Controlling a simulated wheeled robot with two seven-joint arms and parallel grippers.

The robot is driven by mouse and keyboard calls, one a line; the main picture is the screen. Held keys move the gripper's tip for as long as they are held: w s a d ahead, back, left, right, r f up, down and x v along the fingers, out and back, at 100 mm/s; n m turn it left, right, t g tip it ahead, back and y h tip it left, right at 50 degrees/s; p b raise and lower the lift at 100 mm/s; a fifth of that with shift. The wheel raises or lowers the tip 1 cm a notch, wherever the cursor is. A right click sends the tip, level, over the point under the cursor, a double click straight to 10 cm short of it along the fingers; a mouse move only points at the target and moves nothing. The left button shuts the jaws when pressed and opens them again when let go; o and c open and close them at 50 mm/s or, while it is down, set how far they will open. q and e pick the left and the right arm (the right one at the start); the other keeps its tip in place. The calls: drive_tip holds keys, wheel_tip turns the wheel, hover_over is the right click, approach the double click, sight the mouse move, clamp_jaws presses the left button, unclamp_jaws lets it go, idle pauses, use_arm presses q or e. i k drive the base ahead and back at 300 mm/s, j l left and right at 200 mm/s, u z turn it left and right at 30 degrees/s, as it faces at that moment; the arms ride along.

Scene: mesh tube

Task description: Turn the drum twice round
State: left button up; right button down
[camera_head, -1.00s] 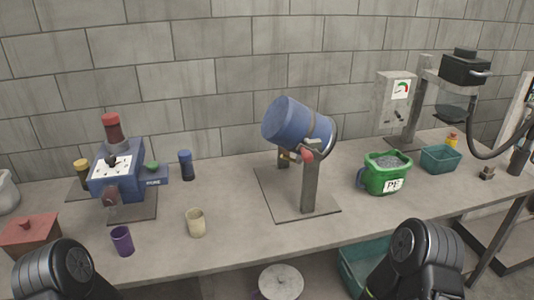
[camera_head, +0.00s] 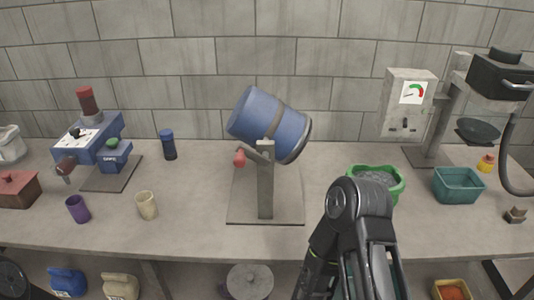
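The blue drum (camera_head: 262,118) hangs tilted on a grey stand (camera_head: 265,190) on a flat base plate, in the middle of the bench. Its crank has a red handle (camera_head: 239,158), which shows left of the post. My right arm comes in from below, right of the drum. Its forearm and elbow stand in front of the green tub, and its gripper fingertips do not show. Of my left arm only a dark rounded part shows at the bottom left corner. Its gripper is out of view. Nothing of mine touches the drum or the crank in view.
The green tub (camera_head: 394,190) is partly behind my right arm. A teal bin (camera_head: 458,184) stands right of it. A beige cup (camera_head: 147,206), a purple cup (camera_head: 78,209) and a blue machine (camera_head: 88,140) are at the left. The bench front before the stand is clear.

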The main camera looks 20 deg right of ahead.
sight(258, 115)
drive_tip(key=l, duration=0.6)
drive_tip(key=k+l, duration=0.15)
drive_tip(key=l, duration=1)
drive_tip(key=k+u, duration=0.05)
